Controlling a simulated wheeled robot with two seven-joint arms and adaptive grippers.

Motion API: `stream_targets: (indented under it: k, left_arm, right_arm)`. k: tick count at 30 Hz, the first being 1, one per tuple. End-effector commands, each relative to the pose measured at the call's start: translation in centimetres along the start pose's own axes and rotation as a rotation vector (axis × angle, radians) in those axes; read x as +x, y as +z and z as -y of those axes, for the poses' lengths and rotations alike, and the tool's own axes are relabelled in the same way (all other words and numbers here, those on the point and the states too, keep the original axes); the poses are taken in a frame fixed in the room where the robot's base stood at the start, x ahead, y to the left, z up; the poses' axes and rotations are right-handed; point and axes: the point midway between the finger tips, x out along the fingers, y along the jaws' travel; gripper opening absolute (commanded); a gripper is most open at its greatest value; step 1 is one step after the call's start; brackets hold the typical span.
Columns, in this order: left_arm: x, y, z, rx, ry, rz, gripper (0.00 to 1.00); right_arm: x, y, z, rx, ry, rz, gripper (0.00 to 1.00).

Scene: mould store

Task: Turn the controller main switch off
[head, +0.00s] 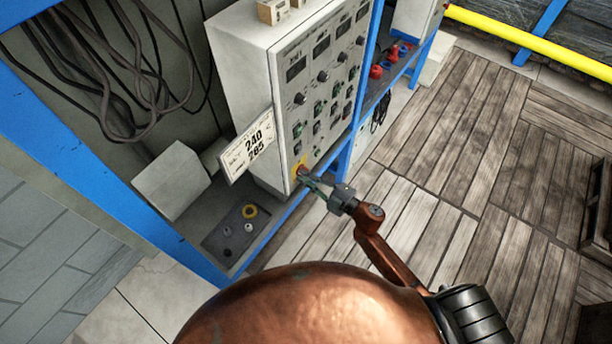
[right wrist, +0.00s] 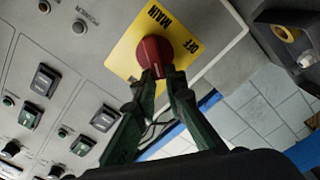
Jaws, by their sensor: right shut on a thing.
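The controller (head: 290,90) is a grey cabinet with displays, knobs and switches on its front panel. Its main switch is a red knob (right wrist: 153,54) on a yellow plate (right wrist: 178,32) with the words MAIN and OFF. In the head view the yellow plate (head: 298,168) is at the panel's lower corner, with the knob mostly hidden by my gripper. My right gripper (head: 307,178) reaches it from the lower right. In the right wrist view its green fingers (right wrist: 160,78) are shut on the red knob's near end. My left gripper is not in view.
A placard (head: 247,146) with numbers sticks out beside the controller. Blue frame posts (head: 355,120) stand close to the panel. A shelf with red and blue fittings (head: 376,71) is behind. Black cables (head: 100,70) hang at the upper left.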

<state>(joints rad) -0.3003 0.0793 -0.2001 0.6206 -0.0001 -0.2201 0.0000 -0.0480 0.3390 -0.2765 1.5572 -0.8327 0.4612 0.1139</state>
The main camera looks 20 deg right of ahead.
Motion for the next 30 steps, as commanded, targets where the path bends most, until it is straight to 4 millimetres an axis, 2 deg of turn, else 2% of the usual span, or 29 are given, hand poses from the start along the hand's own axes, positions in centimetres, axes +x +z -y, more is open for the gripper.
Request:
stream_targets:
  k: [15,30]
  left_arm:
    - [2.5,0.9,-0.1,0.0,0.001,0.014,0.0]
    - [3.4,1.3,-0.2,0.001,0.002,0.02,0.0]
  right_arm:
    - [-0.1,0.4,1.4,-0.437,-0.004,0.0,0.0]
    - [-0.1,0.5,1.6,-0.605,-0.003,0.0,0.0]
